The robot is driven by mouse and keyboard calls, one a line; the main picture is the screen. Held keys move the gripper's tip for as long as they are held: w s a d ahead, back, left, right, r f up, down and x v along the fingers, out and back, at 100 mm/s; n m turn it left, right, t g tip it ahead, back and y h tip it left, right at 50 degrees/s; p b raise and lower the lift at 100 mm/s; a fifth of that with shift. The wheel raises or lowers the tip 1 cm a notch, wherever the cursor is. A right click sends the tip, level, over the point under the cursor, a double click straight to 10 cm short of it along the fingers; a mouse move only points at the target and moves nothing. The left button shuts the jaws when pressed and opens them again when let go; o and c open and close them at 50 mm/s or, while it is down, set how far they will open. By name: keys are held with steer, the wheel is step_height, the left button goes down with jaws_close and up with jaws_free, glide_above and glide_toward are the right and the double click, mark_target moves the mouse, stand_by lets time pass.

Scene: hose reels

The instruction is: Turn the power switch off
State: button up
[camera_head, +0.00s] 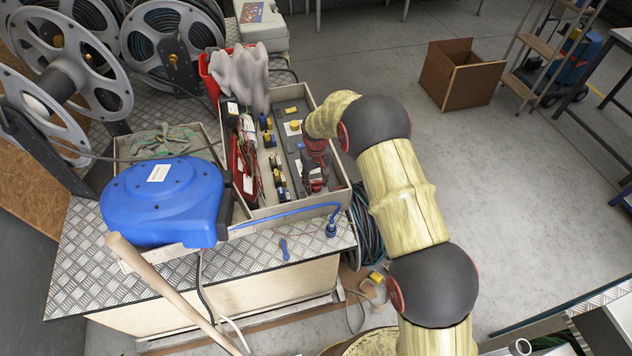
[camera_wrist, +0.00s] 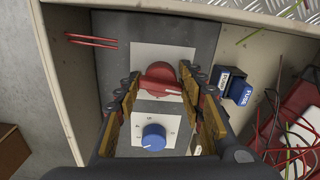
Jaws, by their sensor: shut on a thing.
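A red rotary power switch (camera_wrist: 158,79) sits on a pale square plate in the wrist view, its raised handle lying crosswise. My gripper (camera_wrist: 160,92) has one finger at each side of this handle and is shut on it. In the head view my gripper (camera_head: 315,178) reaches down into the right part of the open control box (camera_head: 262,212); the switch is hidden or too small to tell there. A blue knob (camera_wrist: 153,137) with a marked dial plate sits just below the red switch in the wrist view, between the fingers and apart from them.
Blue fuse blocks (camera_wrist: 236,88) lie right of the fingers, with loose red wires (camera_wrist: 292,125) beyond. Box walls (camera_wrist: 62,85) stand close on the left.

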mark_target(316, 182)
steer(key=shift+w+r+n, duration=0.1)
steer(key=shift+n, duration=0.5)
steer(key=o, duration=0.9)
steer(key=shift+o, duration=0.2)
step_height(316, 182, up, 12)
stand_by(0.5)
